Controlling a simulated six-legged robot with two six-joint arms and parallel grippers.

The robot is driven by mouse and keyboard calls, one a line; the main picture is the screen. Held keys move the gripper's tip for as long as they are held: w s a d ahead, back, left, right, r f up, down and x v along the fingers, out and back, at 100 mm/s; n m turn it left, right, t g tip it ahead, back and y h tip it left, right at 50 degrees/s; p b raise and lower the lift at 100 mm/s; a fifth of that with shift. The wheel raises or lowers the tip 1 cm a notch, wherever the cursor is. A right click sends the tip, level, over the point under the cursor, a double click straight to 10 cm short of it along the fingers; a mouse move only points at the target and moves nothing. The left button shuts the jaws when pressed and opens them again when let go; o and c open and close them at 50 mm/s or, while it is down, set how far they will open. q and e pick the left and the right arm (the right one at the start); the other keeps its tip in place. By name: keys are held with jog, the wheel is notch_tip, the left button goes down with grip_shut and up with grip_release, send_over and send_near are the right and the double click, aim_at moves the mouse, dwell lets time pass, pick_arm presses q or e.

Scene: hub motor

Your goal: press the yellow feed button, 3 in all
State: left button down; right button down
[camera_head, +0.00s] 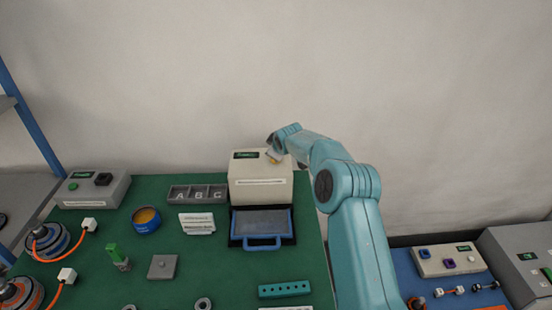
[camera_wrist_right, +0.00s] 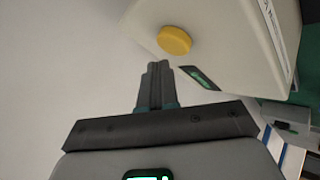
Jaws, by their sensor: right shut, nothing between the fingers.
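The yellow feed button (camera_wrist_right: 174,40) is a round disc on top of the cream feeder box (camera_wrist_right: 225,30). In the head view the box (camera_head: 260,182) stands at the back of the green mat, and a bit of the yellow button (camera_head: 273,160) shows beside my right gripper (camera_head: 272,156). In the right wrist view my right gripper (camera_wrist_right: 158,66) is shut and empty, its fingertips close to the button with a small gap in the picture. I cannot tell their height above the box. My left gripper is out of view.
A blue-handled tray (camera_head: 262,243) sits in front of the box. An A-B-C bin (camera_head: 197,194), a white sign (camera_head: 197,223) and a blue round tin (camera_head: 146,219) are to its left. A grey box with buttons (camera_head: 93,189) stands far left.

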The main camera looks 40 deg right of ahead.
jog(key=shift+w+f, duration=0.1)
dwell(0.3)
jog(key=shift+f+b, duration=0.45)
jog(key=shift+f+b, duration=0.5)
dwell(0.6)
jog(key=shift+r, duration=0.1)
jog(key=shift+r+p, duration=0.5)
jog(key=shift+r, duration=0.35)
